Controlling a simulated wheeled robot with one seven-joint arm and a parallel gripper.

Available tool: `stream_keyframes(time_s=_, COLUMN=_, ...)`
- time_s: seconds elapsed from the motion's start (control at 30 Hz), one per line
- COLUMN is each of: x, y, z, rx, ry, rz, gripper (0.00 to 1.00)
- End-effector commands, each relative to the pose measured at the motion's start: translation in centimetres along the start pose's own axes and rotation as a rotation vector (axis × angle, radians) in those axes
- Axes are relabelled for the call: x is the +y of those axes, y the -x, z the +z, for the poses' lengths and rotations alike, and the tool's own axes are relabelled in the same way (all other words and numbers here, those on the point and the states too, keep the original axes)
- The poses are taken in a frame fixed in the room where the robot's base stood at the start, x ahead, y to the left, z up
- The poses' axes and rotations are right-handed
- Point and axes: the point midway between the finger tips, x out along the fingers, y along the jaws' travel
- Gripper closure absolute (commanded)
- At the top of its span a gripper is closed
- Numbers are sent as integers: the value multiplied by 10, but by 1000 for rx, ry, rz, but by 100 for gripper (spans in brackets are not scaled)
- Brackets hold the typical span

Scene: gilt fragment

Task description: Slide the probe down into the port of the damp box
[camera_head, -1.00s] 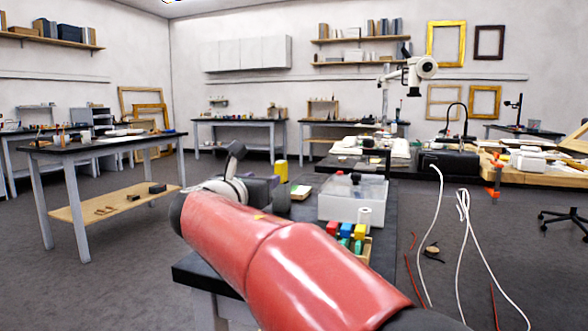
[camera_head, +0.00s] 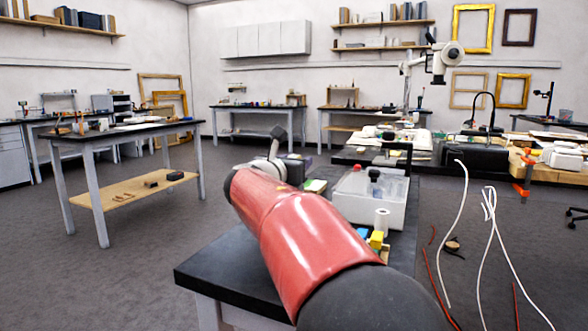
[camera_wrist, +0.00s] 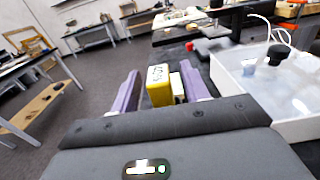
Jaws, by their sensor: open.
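The damp box is a clear-walled box with a pale base (camera_head: 350,211) on the dark bench; it also shows at the right of the wrist view (camera_wrist: 300,125). A black knob-like piece (camera_wrist: 278,54) stands on its lid; I cannot tell whether it marks the port. My gripper (camera_wrist: 160,85) is open, its two purple fingers either side of a yellow block-like piece (camera_wrist: 157,92) with a pale, marked top. I cannot tell whether this piece is the probe, or whether the fingers touch it. In the head view my red arm hides the fingertips.
A white roll (camera_head: 382,220) and coloured blocks (camera_head: 376,239) stand before the box, partly behind my arm. A dark stand (camera_wrist: 232,18) rises beyond my gripper. White cables (camera_head: 488,235) hang right of the bench. Open floor lies left, up to another table (camera_head: 120,132).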

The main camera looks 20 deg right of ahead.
Motion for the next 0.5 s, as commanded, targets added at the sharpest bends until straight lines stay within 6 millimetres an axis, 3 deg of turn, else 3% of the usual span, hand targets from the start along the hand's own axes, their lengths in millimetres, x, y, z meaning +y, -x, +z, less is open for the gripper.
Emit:
stream_keyframes(time_s=0.2, x=0, y=0, z=0, rx=0, ry=-1, rz=0, gripper=57)
stream_keyframes(time_s=0.5, x=0, y=0, z=0, rx=0, ry=0, rz=0, gripper=96)
